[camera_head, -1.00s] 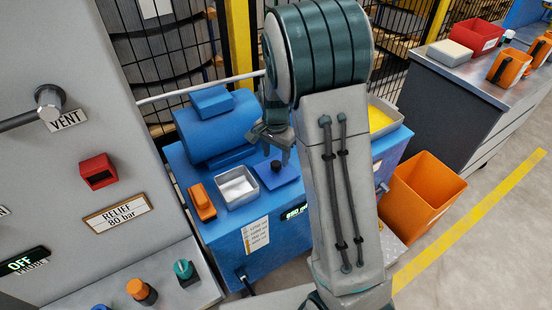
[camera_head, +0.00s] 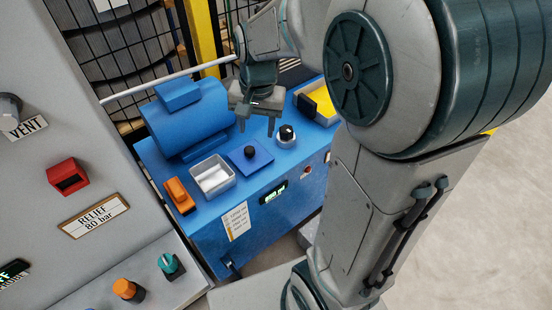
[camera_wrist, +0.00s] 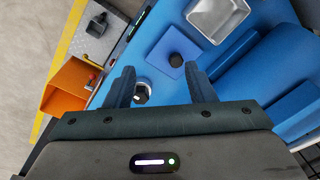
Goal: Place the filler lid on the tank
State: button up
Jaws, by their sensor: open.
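The blue tank (camera_head: 235,205) stands in the middle of the head view. A flat square blue plate with a black knob, apparently the filler lid (camera_head: 262,158), lies on its top; it also shows in the wrist view (camera_wrist: 160,58). Left of it is a square, silver-rimmed open box (camera_head: 231,182), perhaps the filler opening; it is at the top of the wrist view (camera_wrist: 246,12). My gripper (camera_head: 256,129) is open and empty, pointing down above the tank top, behind and apart from the lid. In the wrist view, the lid lies beyond the fingertips (camera_wrist: 160,70).
A round black-and-silver fitting (camera_head: 287,136) stands right of the lid. A blue motor cylinder (camera_head: 188,118) is behind, an orange part (camera_head: 179,195) left, and a tray with yellow contents (camera_head: 318,103) at the far right. The grey control panel (camera_head: 100,165) borders the left.

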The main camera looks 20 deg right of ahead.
jog(key=s+n+t, duration=0.1)
jog(key=s+n, duration=0.5)
jog(key=s, duration=0.6)
jog(key=shift+s+d+r, duration=0.2)
jog(key=shift+s+r, duration=0.15)
jog(key=shift+s, duration=0.05)
jog(key=c, duration=0.3)
jog(key=shift+s, duration=0.1)
